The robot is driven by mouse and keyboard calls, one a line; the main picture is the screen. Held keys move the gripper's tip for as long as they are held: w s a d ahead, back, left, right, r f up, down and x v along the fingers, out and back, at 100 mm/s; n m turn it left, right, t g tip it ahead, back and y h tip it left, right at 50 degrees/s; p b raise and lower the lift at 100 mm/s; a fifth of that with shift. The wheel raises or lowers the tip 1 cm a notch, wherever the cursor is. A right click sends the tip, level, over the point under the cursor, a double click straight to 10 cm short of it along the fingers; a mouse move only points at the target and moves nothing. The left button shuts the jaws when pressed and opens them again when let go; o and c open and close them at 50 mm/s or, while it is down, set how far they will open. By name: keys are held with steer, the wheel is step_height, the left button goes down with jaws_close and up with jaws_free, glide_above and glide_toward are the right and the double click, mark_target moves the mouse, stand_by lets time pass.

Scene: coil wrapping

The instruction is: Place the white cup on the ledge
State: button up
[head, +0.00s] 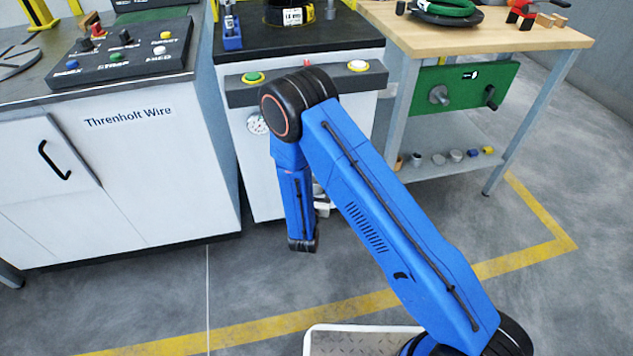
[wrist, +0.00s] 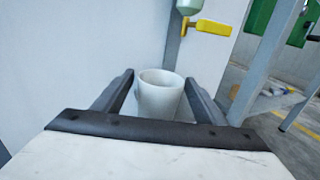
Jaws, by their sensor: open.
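The white cup (wrist: 158,95) stands upright in the wrist view, between the two dark fingers of my gripper (wrist: 159,78). The fingers are spread, with a gap visible on the cup's right side; whether the left finger touches it I cannot tell. The cup's lower part and what it rests on are hidden behind my gripper's body. In the head view my blue arm hides most of the gripper and the cup. A grey ledge-like panel (head: 235,97) with green and white buttons juts from the middle machine; I cannot tell whether it is the task's ledge.
A yellow valve handle (wrist: 213,27) is just beyond the cup, close to a grey post. A white cabinet (head: 150,185) stands at left, a wooden workbench (head: 480,38) at right with small items on its lower shelf (head: 440,140). The floor in front is clear.

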steer(key=s+a, duration=0.1)
steer(key=s, duration=1.1)
steer(key=shift+a, duration=0.2)
steer(key=shift+r, duration=0.1)
